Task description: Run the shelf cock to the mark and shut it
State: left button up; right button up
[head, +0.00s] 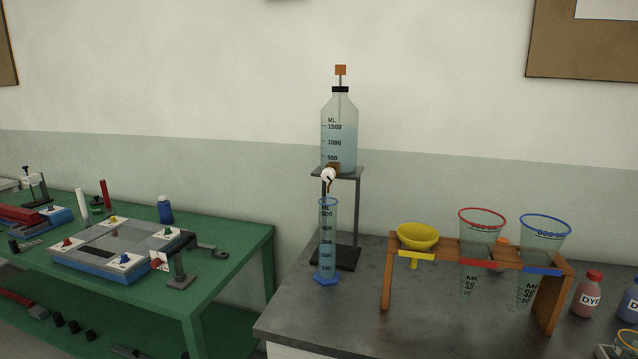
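A clear bottle (339,135) with a black cap and an ML scale stands on a grey metal shelf stand (357,210). It holds pale blue liquid to a little above the 1000 line. An orange block tops a rod through its cap. The shelf cock (328,176), with a white round part and brown spout, sits at the bottle's foot; its handle setting is too small to tell. Below the spout, a tall graduated cylinder (327,240) with a blue base stands upright, its lower part bluish; its exact level and any target mark are unclear. Neither gripper shows.
A wooden rack (388,282) on the grey bench holds a yellow funnel (418,236), a red-rimmed cup (482,222) and a blue-rimmed cup (543,228). Dye bottles (589,295) stand at right. A green table (235,250) with apparatus is at left. Bench front is clear.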

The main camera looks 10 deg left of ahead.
aim_at(328, 174)
jog(key=u, duration=0.25)
jog(key=i, duration=1.3)
jog(key=z, duration=0.25)
